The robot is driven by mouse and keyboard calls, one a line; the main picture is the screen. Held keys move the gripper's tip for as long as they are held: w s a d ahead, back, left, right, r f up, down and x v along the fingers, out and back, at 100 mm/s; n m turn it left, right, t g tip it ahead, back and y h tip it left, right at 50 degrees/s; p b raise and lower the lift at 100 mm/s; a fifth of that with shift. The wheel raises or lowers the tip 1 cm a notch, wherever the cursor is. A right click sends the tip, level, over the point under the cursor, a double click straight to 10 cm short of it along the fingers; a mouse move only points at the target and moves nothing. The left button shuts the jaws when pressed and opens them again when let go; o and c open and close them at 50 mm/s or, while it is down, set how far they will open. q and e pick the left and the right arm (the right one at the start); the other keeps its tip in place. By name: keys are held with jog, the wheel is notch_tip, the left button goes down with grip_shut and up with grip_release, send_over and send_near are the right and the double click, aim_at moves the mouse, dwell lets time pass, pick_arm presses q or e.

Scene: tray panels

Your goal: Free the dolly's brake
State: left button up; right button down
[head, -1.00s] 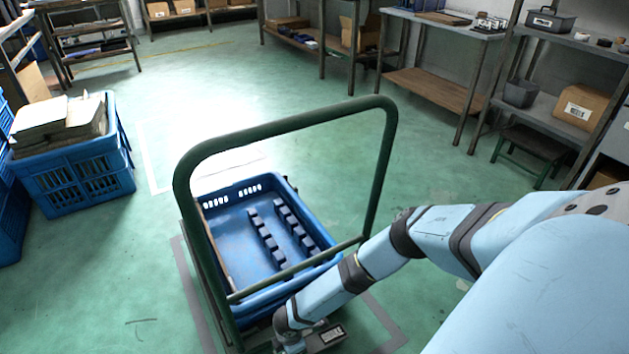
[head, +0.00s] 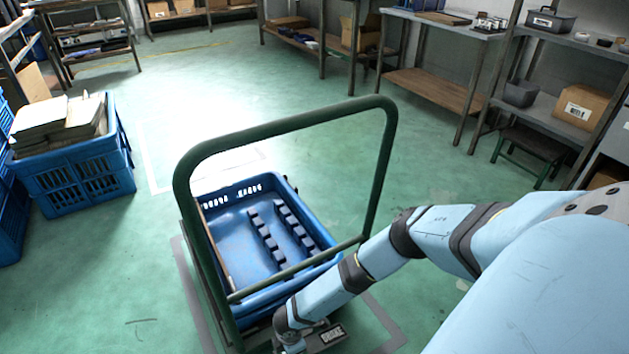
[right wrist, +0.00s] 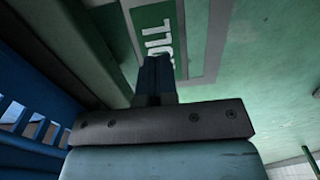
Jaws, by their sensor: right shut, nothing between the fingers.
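The dolly (head: 285,123) has a dark green tube handle and stands with a blue tray (head: 232,232) on its deck. My right gripper (right wrist: 157,75) is shut and empty in the right wrist view. Its dark blue fingers are in front of a green label (right wrist: 158,30) with white letters, of which "OLL" shows. I cannot tell whether they touch it. In the head view the right arm reaches down beside the handle's foot, and the fingertips are hidden. The brake pedal itself cannot be made out. My left gripper is not in view.
A blue crate (head: 75,185) with papers stands on the left. Shelves (head: 440,88) and a workbench line the back and right. Grey tape (head: 192,285) marks the floor around the dolly. The green floor beyond the dolly is clear.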

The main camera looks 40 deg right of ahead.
jog(key=shift+f, duration=2.25)
dwell(1.2)
jog(key=shift+r+p, duration=0.8)
jog(key=shift+r, duration=0.05)
notch_tip(320, 180, up, 2)
jog(key=shift+p, duration=0.9)
notch_tip(320, 180, up, 3)
jog(key=shift+f+p, duration=0.15)
jog(key=shift+p, duration=1.05)
jog(key=shift+r+p, duration=0.3)
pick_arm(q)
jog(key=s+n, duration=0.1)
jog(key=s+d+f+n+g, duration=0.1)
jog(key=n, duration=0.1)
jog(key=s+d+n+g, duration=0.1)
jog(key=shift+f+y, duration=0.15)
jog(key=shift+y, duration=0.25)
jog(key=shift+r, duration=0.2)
